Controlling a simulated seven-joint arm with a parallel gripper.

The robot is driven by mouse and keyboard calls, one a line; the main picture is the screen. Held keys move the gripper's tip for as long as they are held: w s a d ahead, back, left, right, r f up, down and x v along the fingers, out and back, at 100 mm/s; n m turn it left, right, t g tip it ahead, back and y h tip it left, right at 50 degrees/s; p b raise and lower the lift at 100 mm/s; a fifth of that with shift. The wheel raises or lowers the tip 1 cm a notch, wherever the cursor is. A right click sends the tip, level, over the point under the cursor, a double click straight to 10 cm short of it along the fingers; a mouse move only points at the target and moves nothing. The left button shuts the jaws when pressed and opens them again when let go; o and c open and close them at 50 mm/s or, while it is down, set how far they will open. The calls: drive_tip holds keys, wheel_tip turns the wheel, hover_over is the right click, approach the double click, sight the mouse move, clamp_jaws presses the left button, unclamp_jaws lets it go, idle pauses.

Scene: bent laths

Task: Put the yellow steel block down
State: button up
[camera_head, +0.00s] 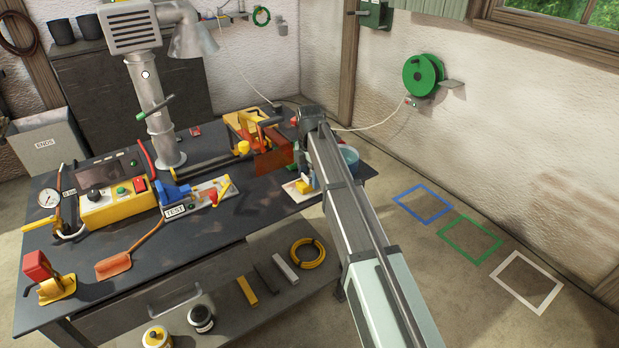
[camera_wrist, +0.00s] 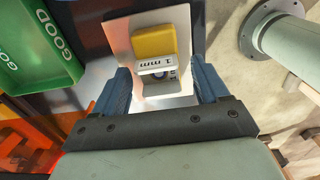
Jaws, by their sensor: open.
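In the wrist view a yellow block (camera_wrist: 154,40) stands on a pale metal plate (camera_wrist: 118,28). A white "1 mm" label (camera_wrist: 156,66) shows at its near side. My gripper (camera_wrist: 161,80) is open, its blue fingers apart on either side of the label, with the yellow block just beyond the fingertips. I see no finger touching the block. In the head view the pale plate (camera_head: 291,188) lies at the bench's right end, with a small yellow patch (camera_head: 303,187) on it that looks like the block. My arm hides the fingers there.
A green "GOOD" tray (camera_wrist: 42,60) is left of the plate in the wrist view, and a grey flanged post (camera_wrist: 272,38) is on the right.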

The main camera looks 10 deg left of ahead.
wheel_tip(320, 180, up, 11)
idle(0.4)
